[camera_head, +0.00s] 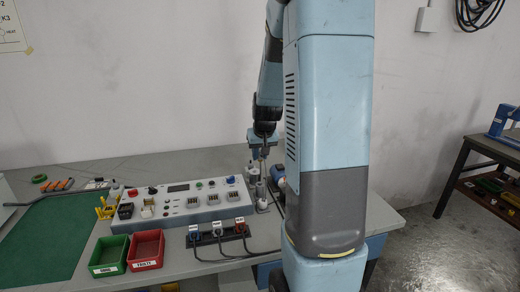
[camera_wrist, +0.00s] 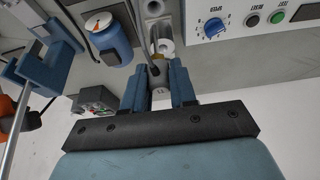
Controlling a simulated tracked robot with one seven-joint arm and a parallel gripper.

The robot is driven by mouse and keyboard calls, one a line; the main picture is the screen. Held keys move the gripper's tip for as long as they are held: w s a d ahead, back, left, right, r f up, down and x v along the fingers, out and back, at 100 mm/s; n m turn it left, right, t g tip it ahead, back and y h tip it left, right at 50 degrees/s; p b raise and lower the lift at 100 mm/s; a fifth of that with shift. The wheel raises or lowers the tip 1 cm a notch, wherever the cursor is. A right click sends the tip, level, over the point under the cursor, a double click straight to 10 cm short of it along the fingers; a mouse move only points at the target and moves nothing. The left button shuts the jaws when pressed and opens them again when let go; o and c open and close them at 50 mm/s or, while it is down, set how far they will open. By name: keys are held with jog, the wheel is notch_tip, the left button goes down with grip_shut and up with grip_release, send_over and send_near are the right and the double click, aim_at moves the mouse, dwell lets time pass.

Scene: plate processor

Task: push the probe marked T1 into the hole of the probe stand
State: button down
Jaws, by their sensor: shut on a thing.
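My gripper (camera_wrist: 166,74) points at the bench in the wrist view, its two blue fingers shut on a grey cylindrical probe (camera_wrist: 160,93). The mark on the probe is too small to read. A thin grey cable or rod runs up from between the fingers. Pale round fittings of what looks like the probe stand (camera_wrist: 153,9) lie just beyond the fingertips; its hole cannot be made out clearly. In the head view my gripper (camera_head: 263,140) is above the grey upright parts at the right end of the panel, partly hidden by my arm. I cannot tell whether probe and stand touch.
A control panel (camera_head: 178,203) lies left of the gripper. Before it are a black rack with several plugs (camera_head: 217,234), a green bin (camera_head: 108,255) and a red bin (camera_head: 146,250). A blue jar (camera_wrist: 108,38) and a blue clamp-like frame (camera_wrist: 45,55) stand close by.

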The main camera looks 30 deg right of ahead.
jog(key=shift+s+a+f, duration=0.1)
jog(key=shift+a+f, duration=0.05)
jog(key=shift+f, duration=1.7)
jog(key=shift+f, duration=2.6)
dwell(1.4)
jog(key=c, duration=0.8)
grip_release()
jog(key=shift+r, duration=0.15)
jog(key=v, duration=1.3)
jog(key=shift+s+r, duration=0.15)
jog(key=shift+r, duration=0.05)
